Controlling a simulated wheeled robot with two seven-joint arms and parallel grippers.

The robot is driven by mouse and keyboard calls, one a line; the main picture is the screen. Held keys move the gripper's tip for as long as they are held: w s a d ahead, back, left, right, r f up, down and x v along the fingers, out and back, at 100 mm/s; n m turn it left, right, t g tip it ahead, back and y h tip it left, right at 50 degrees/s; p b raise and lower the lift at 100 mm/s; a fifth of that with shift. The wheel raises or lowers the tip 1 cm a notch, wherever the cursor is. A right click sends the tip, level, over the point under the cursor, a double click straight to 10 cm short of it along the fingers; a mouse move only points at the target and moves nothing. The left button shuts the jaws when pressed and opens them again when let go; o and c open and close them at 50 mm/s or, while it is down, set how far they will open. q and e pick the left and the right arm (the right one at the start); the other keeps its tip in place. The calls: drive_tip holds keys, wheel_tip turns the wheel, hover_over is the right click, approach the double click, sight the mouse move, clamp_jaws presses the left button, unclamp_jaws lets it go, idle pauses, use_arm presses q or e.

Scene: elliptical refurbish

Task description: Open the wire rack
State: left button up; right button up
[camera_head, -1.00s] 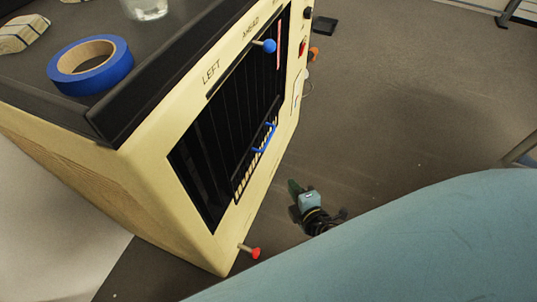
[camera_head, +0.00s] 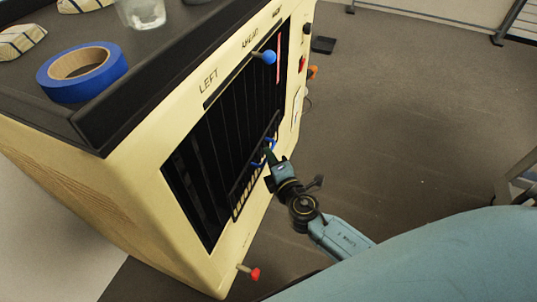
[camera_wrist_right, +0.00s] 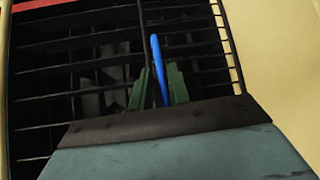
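The wire rack (camera_head: 212,150) is a dark grille of thin bars in the front opening of a cream cabinet (camera_head: 130,190); it looks closed. It also fills much of the right wrist view (camera_wrist_right: 75,47). A blue handle (camera_head: 256,163) is on its lower part, partly hidden by my right gripper (camera_head: 271,156). In the right wrist view the blue handle (camera_wrist_right: 158,52) lies between the two green fingers of my right gripper (camera_wrist_right: 158,70). A narrow dark gap shows beside the left finger, so the gripper looks open around the handle. My left gripper is not in view.
A blue-knobbed lever (camera_head: 265,57) sticks out above the rack, and a red-tipped peg (camera_head: 250,273) below it. Blue tape (camera_head: 80,75) and a glass (camera_head: 143,12) stand on the cabinet top. The floor (camera_head: 400,130) to the right is mostly clear.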

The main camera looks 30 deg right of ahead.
drive_tip(key=shift+w+f, duration=0.1)
drive_tip(key=shift+w, duration=0.8)
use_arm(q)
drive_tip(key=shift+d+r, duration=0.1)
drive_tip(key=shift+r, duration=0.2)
use_arm(e)
clamp_jaws()
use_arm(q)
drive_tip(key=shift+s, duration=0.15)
use_arm(e)
drive_tip(key=shift+d+f, duration=0.1)
